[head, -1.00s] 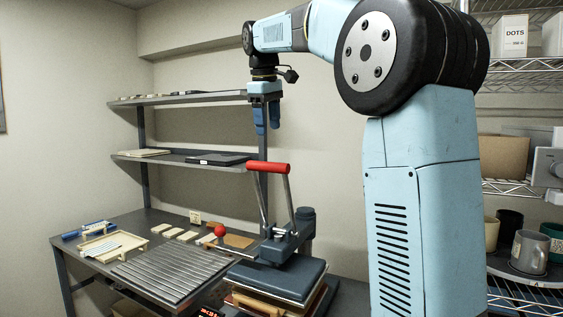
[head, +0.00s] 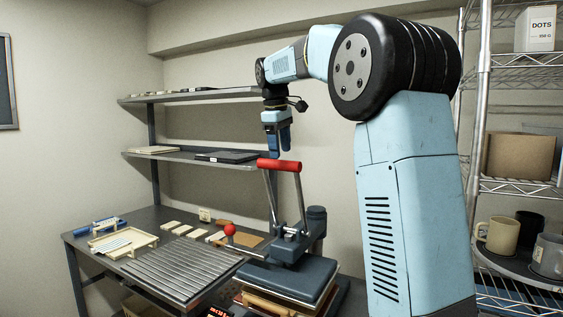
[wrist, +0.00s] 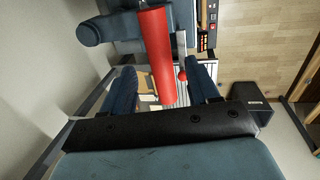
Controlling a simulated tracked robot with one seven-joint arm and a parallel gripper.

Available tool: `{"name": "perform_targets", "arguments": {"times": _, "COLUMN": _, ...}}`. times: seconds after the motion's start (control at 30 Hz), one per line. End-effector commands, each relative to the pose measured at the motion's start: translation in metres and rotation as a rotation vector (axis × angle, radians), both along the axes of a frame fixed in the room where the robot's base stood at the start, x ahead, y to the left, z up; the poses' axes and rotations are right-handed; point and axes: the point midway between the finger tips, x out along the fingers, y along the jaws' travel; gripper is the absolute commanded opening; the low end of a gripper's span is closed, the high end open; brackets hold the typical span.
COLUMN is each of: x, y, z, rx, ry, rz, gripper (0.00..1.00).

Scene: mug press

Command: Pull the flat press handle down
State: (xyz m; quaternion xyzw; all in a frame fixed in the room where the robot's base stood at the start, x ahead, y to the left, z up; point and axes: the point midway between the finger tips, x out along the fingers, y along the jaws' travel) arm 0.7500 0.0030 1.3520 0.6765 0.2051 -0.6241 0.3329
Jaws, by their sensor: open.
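The flat press (head: 290,275) stands on the workbench with its lever raised. The lever ends in a red cylindrical handle (head: 279,165), which also shows in the wrist view (wrist: 153,45). My gripper (head: 279,153) is open and points down, its blue fingertips right at the handle's upper edge in the head view. In the wrist view one finger of my gripper (wrist: 162,82) is on each side of the handle's near end. Whether a finger touches the handle, I cannot tell.
A ridged metal plate (head: 185,268), a small wooden frame (head: 122,243) and a red ball knob (head: 229,229) are left of the lever. Shelves (head: 190,157) hang behind. A wire rack with mugs (head: 497,235) stands at the right.

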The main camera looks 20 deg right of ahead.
Motion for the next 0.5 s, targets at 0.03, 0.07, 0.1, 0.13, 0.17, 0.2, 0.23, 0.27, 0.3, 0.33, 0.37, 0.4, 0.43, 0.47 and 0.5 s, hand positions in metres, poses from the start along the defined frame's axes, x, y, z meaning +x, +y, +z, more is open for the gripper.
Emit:
{"name": "perform_targets", "arguments": {"times": 0.03, "x": 0.001, "y": -0.001, "z": -0.009, "rx": 0.000, "ry": 0.003, "rz": 0.000, "gripper": 0.60}}
{"name": "perform_targets", "arguments": {"times": 0.07, "x": 0.001, "y": -0.002, "z": -0.014, "rx": 0.000, "ry": 0.003, "rz": 0.000, "gripper": 0.60}}
{"name": "perform_targets", "arguments": {"times": 0.1, "x": 0.002, "y": -0.003, "z": -0.019, "rx": 0.000, "ry": 0.001, "rz": 0.000, "gripper": 0.60}}
{"name": "perform_targets", "arguments": {"times": 0.13, "x": 0.003, "y": -0.003, "z": -0.023, "rx": 0.001, "ry": 0.002, "rz": 0.000, "gripper": 0.60}}
{"name": "perform_targets", "arguments": {"times": 0.17, "x": 0.003, "y": -0.003, "z": -0.027, "rx": 0.000, "ry": 0.001, "rz": 0.000, "gripper": 0.60}}
{"name": "perform_targets", "arguments": {"times": 0.2, "x": 0.004, "y": -0.005, "z": -0.031, "rx": 0.000, "ry": 0.001, "rz": 0.000, "gripper": 0.60}}
{"name": "perform_targets", "arguments": {"times": 0.23, "x": 0.004, "y": -0.006, "z": -0.034, "rx": 0.000, "ry": 0.001, "rz": -0.001, "gripper": 0.60}}
{"name": "perform_targets", "arguments": {"times": 0.27, "x": 0.005, "y": -0.006, "z": -0.036, "rx": 0.000, "ry": 0.001, "rz": -0.001, "gripper": 0.60}}
{"name": "perform_targets", "arguments": {"times": 0.3, "x": 0.005, "y": -0.007, "z": -0.039, "rx": 0.000, "ry": 0.001, "rz": -0.001, "gripper": 0.60}}
{"name": "perform_targets", "arguments": {"times": 0.33, "x": 0.006, "y": -0.007, "z": -0.041, "rx": 0.000, "ry": 0.000, "rz": -0.001, "gripper": 0.60}}
{"name": "perform_targets", "arguments": {"times": 0.37, "x": 0.006, "y": -0.007, "z": -0.042, "rx": 0.000, "ry": 0.000, "rz": -0.001, "gripper": 0.60}}
{"name": "perform_targets", "arguments": {"times": 0.4, "x": 0.006, "y": -0.007, "z": -0.044, "rx": 0.000, "ry": 0.000, "rz": -0.001, "gripper": 0.60}}
{"name": "perform_targets", "arguments": {"times": 0.43, "x": 0.006, "y": -0.007, "z": -0.045, "rx": 0.000, "ry": 0.000, "rz": -0.001, "gripper": 0.60}}
{"name": "perform_targets", "arguments": {"times": 0.47, "x": 0.006, "y": -0.007, "z": -0.045, "rx": 0.000, "ry": 0.000, "rz": -0.001, "gripper": 0.60}}
{"name": "perform_targets", "arguments": {"times": 0.5, "x": 0.006, "y": -0.008, "z": -0.046, "rx": 0.000, "ry": 0.000, "rz": -0.001, "gripper": 0.60}}
